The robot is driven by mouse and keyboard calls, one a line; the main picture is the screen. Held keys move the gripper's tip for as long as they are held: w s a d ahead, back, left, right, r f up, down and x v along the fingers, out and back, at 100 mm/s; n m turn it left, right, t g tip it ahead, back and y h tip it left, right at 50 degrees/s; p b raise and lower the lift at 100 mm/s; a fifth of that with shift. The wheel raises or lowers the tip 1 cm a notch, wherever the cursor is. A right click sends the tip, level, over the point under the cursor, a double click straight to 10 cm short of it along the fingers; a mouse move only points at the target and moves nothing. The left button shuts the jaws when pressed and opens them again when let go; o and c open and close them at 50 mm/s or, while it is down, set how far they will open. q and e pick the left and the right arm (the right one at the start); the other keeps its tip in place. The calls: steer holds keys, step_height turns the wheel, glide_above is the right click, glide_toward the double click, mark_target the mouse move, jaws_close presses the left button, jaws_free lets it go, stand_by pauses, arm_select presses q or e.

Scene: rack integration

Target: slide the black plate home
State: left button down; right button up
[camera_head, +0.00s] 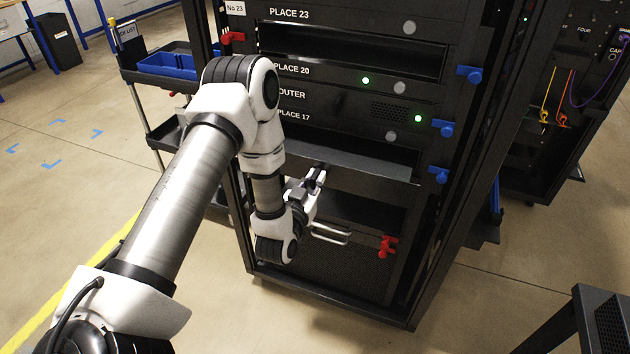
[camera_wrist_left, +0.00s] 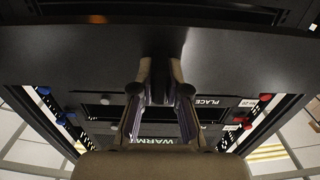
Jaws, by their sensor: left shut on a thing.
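The black plate (camera_head: 365,164) lies level in the rack, just below the PLACE 17 label, with its front edge standing out from the rack front. In the left wrist view the plate (camera_wrist_left: 75,62) spans nearly the whole width. My left gripper (camera_head: 319,176) is at the plate's front edge, left of its middle. In the left wrist view its fingers (camera_wrist_left: 160,65) are shut on a dark part at the plate's middle. The exact contact is dark and partly hidden by the fingers. My right gripper is in neither view.
The rack frame (camera_head: 425,262) surrounds an open bay below the plate. Blue latches (camera_head: 441,175) line the right post; a red latch (camera_head: 387,246) sits lower right. A router unit (camera_head: 345,103) is above. A cart with a blue bin (camera_head: 168,64) stands left of the rack.

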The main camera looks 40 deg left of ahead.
mark_target(334, 150)
arm_select(q)
steer(key=shift+b+x, duration=0.45)
steer(key=shift+x, duration=2.2)
steer(key=shift+d, duration=0.1)
steer(key=shift+b+x, duration=1.45)
steer(key=shift+x, duration=2.4)
steer(key=c, duration=1.1)
jaws_free()
steer(key=shift+s, duration=0.1)
steer(key=v, duration=1.2)
